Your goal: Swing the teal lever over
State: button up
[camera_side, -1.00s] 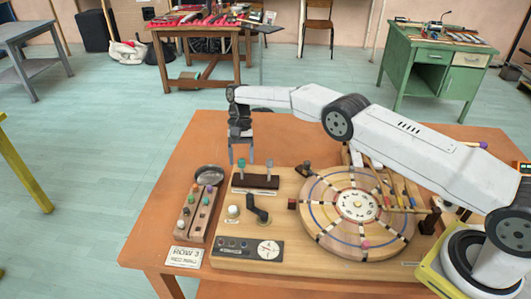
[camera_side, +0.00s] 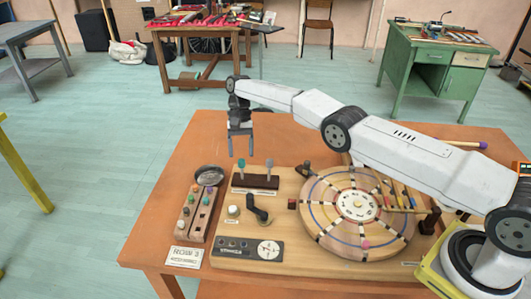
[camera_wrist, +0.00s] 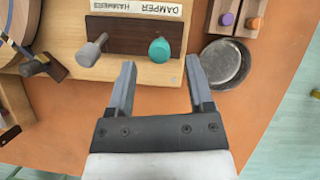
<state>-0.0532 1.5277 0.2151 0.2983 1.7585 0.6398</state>
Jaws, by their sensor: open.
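The teal lever (camera_side: 241,164) stands upright on a dark brown block at the back of the wooden board (camera_side: 225,258). Its teal knob (camera_wrist: 159,50) also shows in the wrist view, beyond the fingertips and between their lines. A grey-knobbed lever (camera_side: 269,166) stands just right of it in the side view; in the wrist view this grey lever (camera_wrist: 92,49) is on the left. My gripper (camera_side: 240,153) points down, open and empty, above and behind the teal lever. In the wrist view my gripper (camera_wrist: 160,75) has its fingers wide apart, with nothing between them.
A round metal dish (camera_wrist: 226,64) and a peg rack (camera_side: 198,213) lie left of the board. A round wheel (camera_side: 357,205) with pegs fills the board's right half. A black crank (camera_side: 258,208) stands in front of the levers. The orange tabletop behind the levers is clear.

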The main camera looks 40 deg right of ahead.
aim_at(243, 159)
notch_tip(243, 159, up, 8)
jog(key=shift+f, duration=0.2)
dwell(0.3)
jog(key=shift+w, duration=0.2)
jog(key=shift+s+a+f+n+t+h, duration=0.1)
jog(key=shift+s+f+n+t+h, duration=0.25)
jog(key=shift+n+t, duration=0.4)
jog(key=shift+s+a+f+n+t+h, duration=0.1)
jog(key=shift+s+f+n+t+h, duration=0.3)
jog(key=shift+n+t, duration=0.35)
jog(key=shift+s+f+n+t+h, duration=0.2)
jog(key=shift+n+t+h, duration=0.25)
jog(key=shift+n+t, duration=0.3)
jog(key=shift+f, duration=0.1)
jog(key=shift+a+f, duration=0.15)
jog(key=shift+f, duration=1.75)
jog(key=shift+a+f, duration=0.1)
jog(key=shift+f, duration=1.75)
grip_shut()
